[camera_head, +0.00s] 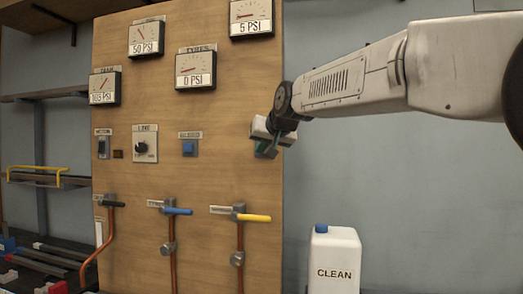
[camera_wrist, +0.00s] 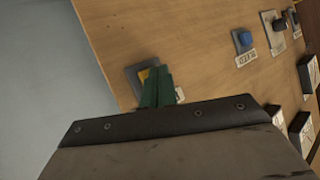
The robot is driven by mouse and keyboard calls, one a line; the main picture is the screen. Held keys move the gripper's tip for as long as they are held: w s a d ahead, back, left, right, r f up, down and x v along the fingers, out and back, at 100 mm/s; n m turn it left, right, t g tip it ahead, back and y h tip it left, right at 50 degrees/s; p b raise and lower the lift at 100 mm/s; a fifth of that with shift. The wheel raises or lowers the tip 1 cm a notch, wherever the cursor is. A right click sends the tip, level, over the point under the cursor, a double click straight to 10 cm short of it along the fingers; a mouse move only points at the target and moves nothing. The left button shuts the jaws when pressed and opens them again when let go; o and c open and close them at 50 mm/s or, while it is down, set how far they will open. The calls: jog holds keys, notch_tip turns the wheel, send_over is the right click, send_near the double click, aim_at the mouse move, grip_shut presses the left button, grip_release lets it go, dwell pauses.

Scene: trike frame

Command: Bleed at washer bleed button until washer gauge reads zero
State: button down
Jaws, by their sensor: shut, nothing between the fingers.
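My gripper (camera_head: 267,150) is shut and empty at the right edge of the wooden panel. In the wrist view its green fingers (camera_wrist: 157,88) lie over a grey plate with a yellow button (camera_wrist: 144,74), partly hidden by them. This looks like the washer bleed button, but no label on it is readable. Whether the fingertips press or only hover by it, I cannot tell. A gauge (camera_head: 251,16) at the top right of the panel reads 5 PSI; its name label is out of view, so I cannot confirm it is the washer gauge.
Other gauges read 50 PSI (camera_head: 146,40), 0 PSI labelled TYRES (camera_head: 195,70), and 165 PSI (camera_head: 104,88). A blue button (camera_head: 189,147) and a black knob (camera_head: 141,147) sit left of my gripper. A yellow-handled valve (camera_head: 252,217) and white CLEAN jug (camera_head: 333,258) are below.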

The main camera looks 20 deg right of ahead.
jog(key=shift+w+d, duration=0.25)
jog(key=shift+w, duration=0.2)
dwell(0.6)
jog(key=shift+s, duration=0.1)
dwell(2.7)
jog(key=shift+s+a, duration=0.45)
jog(key=shift+s, duration=0.3)
jog(key=shift+s+a, duration=0.45)
jog(key=shift+s, duration=0.25)
jog(key=shift+s+a, duration=0.4)
jog(key=shift+s, duration=0.35)
jog(key=shift+s+a, duration=0.45)
jog(key=shift+s, duration=0.25)
jog(key=s+f+g, duration=0.3)
jog(key=s+f, duration=0.1)
jog(key=f, duration=0.5)
jog(key=s+d+f+g, duration=0.2)
jog(key=s+f, duration=0.5)
jog(key=s, duration=0.4)
jog(key=s+d+f+g+h, duration=0.1)
jog(key=s+d+f+g, duration=0.2)
jog(key=s+f, duration=0.4)
jog(key=s+d+f+n+g, duration=0.1)
jog(key=s+f, duration=0.7)
jog(key=s, duration=0.9)
jog(key=shift+d+g+h, duration=0.3)
jog(key=shift+d+g, duration=0.6)
jog(key=shift+g, duration=0.2)
